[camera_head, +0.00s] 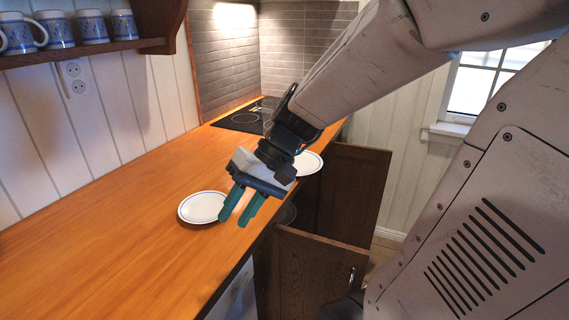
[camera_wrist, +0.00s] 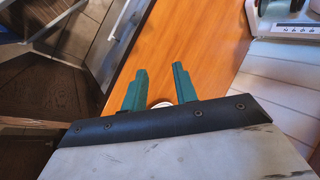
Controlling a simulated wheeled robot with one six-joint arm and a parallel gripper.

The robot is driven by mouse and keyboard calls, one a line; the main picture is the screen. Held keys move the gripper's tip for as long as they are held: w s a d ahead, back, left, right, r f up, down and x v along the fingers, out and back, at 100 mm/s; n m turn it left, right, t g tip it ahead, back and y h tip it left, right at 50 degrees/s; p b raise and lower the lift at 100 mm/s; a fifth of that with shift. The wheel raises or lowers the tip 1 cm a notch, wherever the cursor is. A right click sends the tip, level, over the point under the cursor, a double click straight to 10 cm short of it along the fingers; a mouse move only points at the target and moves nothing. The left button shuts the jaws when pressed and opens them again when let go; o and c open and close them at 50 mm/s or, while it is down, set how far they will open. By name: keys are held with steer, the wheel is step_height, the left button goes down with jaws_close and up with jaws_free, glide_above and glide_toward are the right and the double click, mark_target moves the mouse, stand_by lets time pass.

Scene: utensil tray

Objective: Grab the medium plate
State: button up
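A white plate with a thin dark rim line (camera_head: 202,207) lies flat on the wooden counter near its front edge. A second white plate (camera_head: 310,163) is farther back, partly hidden behind my wrist. I cannot tell from size which is the medium one. My gripper (camera_head: 234,219) has teal fingers that are spread apart with nothing between them. It points down at the right side of the nearer plate, and one finger overlaps the plate's rim in the picture; contact is unclear. In the wrist view, a sliver of a white plate (camera_wrist: 160,104) shows between the finger bases.
The wooden counter (camera_head: 110,235) is clear to the left and front. A dark cooktop (camera_head: 245,117) is at the back. Open cabinet doors (camera_head: 315,268) stand below the counter edge. Blue-white mugs (camera_head: 92,27) sit on a wall shelf at upper left.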

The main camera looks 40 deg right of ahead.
steer(key=w+d+f+m+t+y, duration=0.2)
steer(key=w+d+m+t, duration=0.2)
steer(key=w+d, duration=0.3)
steer(key=m+t+h, duration=1)
steer(key=h, duration=0.2)
glide_toward(319, 164)
steer(key=w, duration=0.3)
steer(key=x, duration=0.7)
steer(key=shift+w+d+f, duration=0.15)
steer(key=shift+d+f, duration=0.15)
steer(key=shift+f, duration=0.05)
jaws_close()
